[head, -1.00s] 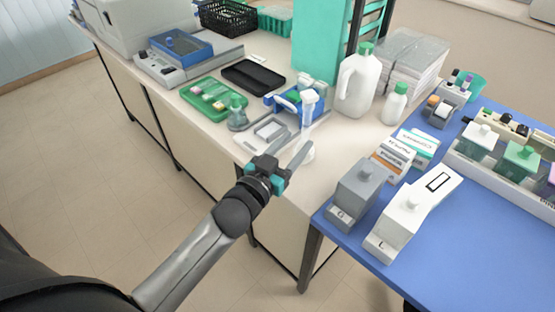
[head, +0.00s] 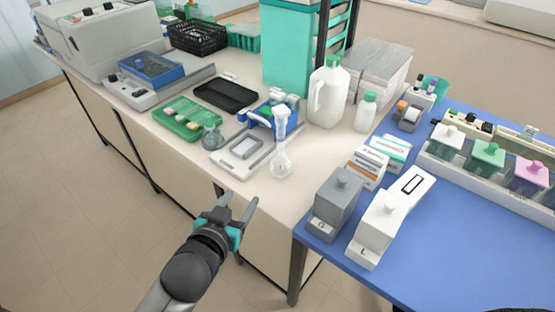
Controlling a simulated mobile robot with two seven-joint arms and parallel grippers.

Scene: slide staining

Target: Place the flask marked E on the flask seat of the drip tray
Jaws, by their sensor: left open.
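A clear round flask (head: 281,164) stands upright on the white counter, close to the right edge of the grey-white drip tray (head: 232,163). A second clear flask (head: 212,140) with a greenish top stands left of the tray. No letter is legible on either flask, so I cannot tell which is marked E. A square frame shows on the tray, with nothing standing in it. My left gripper (head: 238,202) is open and empty, in front of the counter edge, below and left of the nearer flask. My right gripper is out of view.
A blue rack (head: 260,116) stands behind the tray, and a green tray (head: 178,123) lies left. A white jug (head: 327,97) stands behind right. Grey (head: 337,204) and white (head: 378,226) boxes stand on the blue table (head: 460,235). Floor space lies left of the counter.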

